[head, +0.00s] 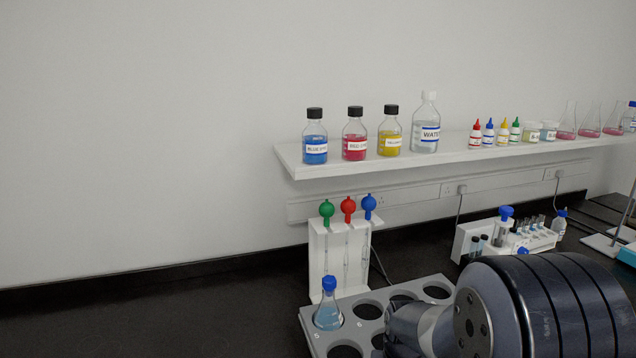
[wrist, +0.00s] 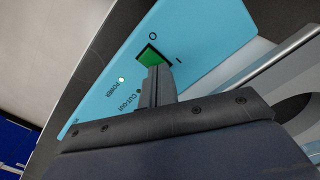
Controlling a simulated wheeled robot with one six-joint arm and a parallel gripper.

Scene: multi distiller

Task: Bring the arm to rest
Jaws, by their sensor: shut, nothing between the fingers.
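My gripper (wrist: 159,72) is shut and empty in the wrist view, its dark fingers pressed together. Its tips overlap the lower edge of a green rocker switch (wrist: 149,54) on a light blue panel (wrist: 205,30). I cannot tell whether they touch it. The panel has O and I marks and small lights labelled POWER and CUT OUT. In the head view my dark arm fills the lower right, and my gripper is hidden.
A grey rack (head: 307,318) holds a blue-capped flask (head: 328,315) left of my arm. Behind it stands a white pipette stand (head: 325,255). A white tube rack (head: 468,240) is beyond my arm. A wall shelf (head: 300,170) carries bottles and flasks. The bench at left is clear.

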